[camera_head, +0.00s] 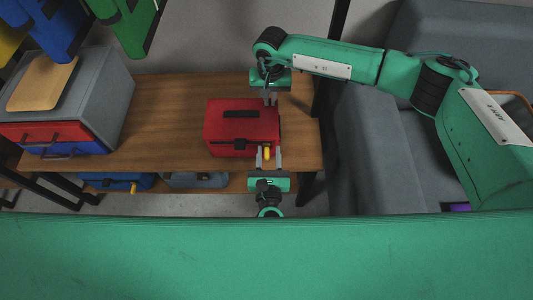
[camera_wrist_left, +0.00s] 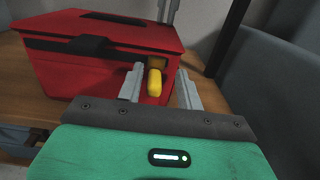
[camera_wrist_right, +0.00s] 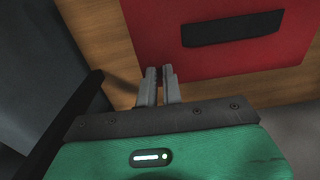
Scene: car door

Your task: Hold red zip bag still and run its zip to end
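The red zip bag (camera_head: 225,115) stands on the wooden table, with a dark strap on its lid. Its yellow zip pull (camera_wrist_left: 154,83) sticks out from the dark zip at the near right end. My left gripper (camera_head: 268,156) is open, its fingers on either side of the yellow pull and apart from it. The left wrist view shows gaps between pull and fingers. My right gripper (camera_wrist_right: 160,72) is at the bag's far right corner, fingers close together with a narrow gap, overlapping the bag's edge. What lies between those fingertips is hard to see.
A grey box (camera_head: 105,95) with red and blue drawers and a wooden board (camera_head: 42,84) stands at the table's left. The table (camera_head: 165,110) is clear left of the bag. Blue and grey cases sit on the shelf below. A grey sofa (camera_head: 365,130) is at right.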

